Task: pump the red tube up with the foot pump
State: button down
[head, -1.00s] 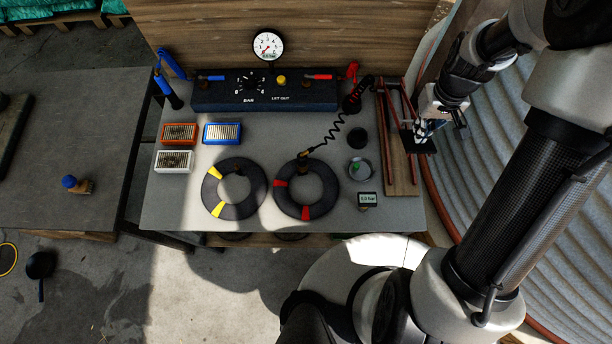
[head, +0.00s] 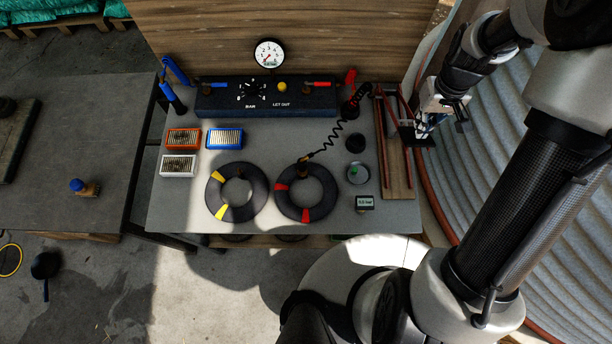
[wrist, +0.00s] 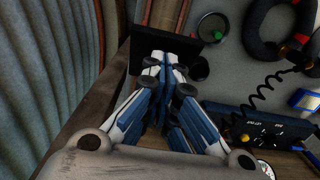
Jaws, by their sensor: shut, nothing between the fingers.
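The red tube (head: 307,218), a black ring with red bands, lies flat on the grey table. A coiled black hose (head: 337,130) runs from its valve to the red-handled fitting (head: 352,92) at the back. The foot pump (head: 398,180) stands at the table's right end, with dark red bars on a wooden board and a black pedal plate (head: 408,136). My gripper (head: 431,127) is shut and empty, with its tips at the pedal. In the wrist view, the fingertips (wrist: 172,62) are over the pedal plate (wrist: 145,42); contact cannot be told.
A ring with yellow bands (head: 240,214) lies left of the red tube. A small display (head: 364,202), a round dish (head: 358,173) and a black cup (head: 355,143) are near the pump. Behind stand a dark control box (head: 225,101) and a dial gauge (head: 269,53). Corrugated metal (head: 480,200) is right.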

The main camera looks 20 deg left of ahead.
notch_tip(320, 180, down, 8)
jog(key=s+b, duration=0.1)
jog(key=b, duration=0.4)
jog(key=shift+d+r+b, duration=0.15)
jog(key=shift+r+b, duration=0.05)
jog(key=shift+b, duration=0.1)
dwell(0.5)
jog(key=shift+s+d+f+b, duration=0.1)
jog(key=shift+s+f+b, duration=0.1)
jog(key=shift+f+b, duration=0.7)
jog(key=shift+s+d+f+b, duration=0.1)
jog(key=shift+s+f+b, duration=0.15)
jog(key=shift+f+b, duration=0.55)
jog(key=shift+s+f+b, duration=0.2)
jog(key=shift+f+b, duration=0.3)
jog(key=shift+f, duration=0.75)
jog(key=r+p, duration=0.3)
jog(key=r, duration=0.1)
jog(key=w+r+p, duration=0.1)
jog(key=r+p, duration=0.3)
jog(key=r, duration=0.1)
jog(key=w+r+p, duration=0.1)
jog(key=r+p, duration=0.2)
jog(key=r, duration=0.1)
jog(key=shift+w+a+r, duration=0.2)
jog(key=shift+a+r, duration=0.1)
jog(key=shift+a, duration=0.05)
jog(key=shift+r+p, duration=2)
jog(key=shift+r, duration=0.5)
